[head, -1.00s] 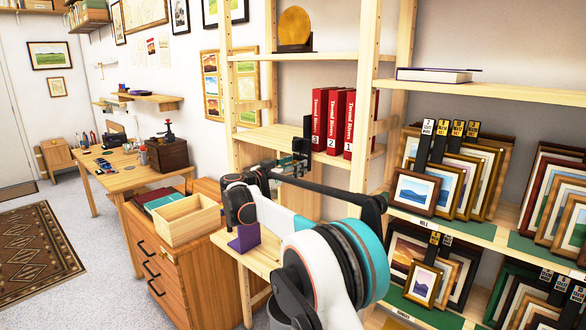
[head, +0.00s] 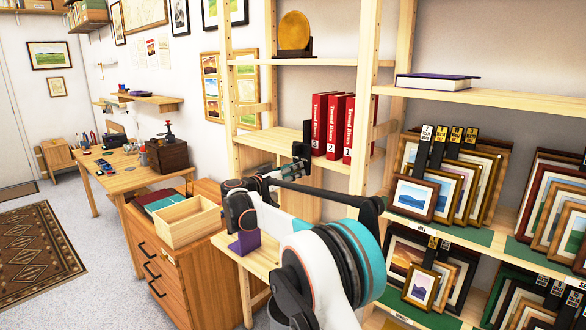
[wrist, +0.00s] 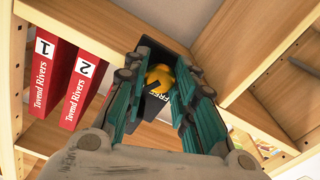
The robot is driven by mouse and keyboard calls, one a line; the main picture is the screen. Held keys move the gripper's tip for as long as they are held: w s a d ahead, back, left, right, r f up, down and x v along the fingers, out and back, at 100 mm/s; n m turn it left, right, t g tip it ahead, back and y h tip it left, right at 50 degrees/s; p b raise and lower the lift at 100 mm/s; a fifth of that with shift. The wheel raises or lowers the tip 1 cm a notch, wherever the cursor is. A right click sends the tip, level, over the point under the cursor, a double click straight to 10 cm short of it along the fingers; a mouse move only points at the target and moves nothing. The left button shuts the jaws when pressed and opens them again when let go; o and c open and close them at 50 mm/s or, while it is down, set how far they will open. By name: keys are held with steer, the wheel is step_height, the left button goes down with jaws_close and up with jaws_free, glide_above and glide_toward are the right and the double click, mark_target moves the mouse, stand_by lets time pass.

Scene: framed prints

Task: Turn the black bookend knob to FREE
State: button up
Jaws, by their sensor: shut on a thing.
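The black bookend (head: 307,138) stands upright on the middle shelf, just left of the red books in the head view. In the wrist view the bookend (wrist: 153,106) shows white FREE lettering beside a yellow knob (wrist: 161,74). My gripper (wrist: 160,80) has its two teal fingers on either side of the knob and is shut on it. The fingers partly cover the bookend's face, so any other lettering is hidden. A dark notch shows on the knob; I cannot tell exactly where it points. In the head view my gripper (head: 292,168) is small and partly hidden.
Red books (head: 333,125) stand right of the bookend; two show in the wrist view (wrist: 83,90). A wooden shelf post (head: 366,95) rises in front. Framed prints (head: 415,195) fill the right shelves. A wooden tray (head: 188,222) sits on the drawer cabinet at left.

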steer(key=shift+n+p, duration=2.15)
steer(key=shift+n, duration=4.95)
steer(key=shift+s, duration=0.1)
steer(key=o, duration=1.1)
steer(key=shift+c, duration=0.2)
steer(key=v, duration=1.2)
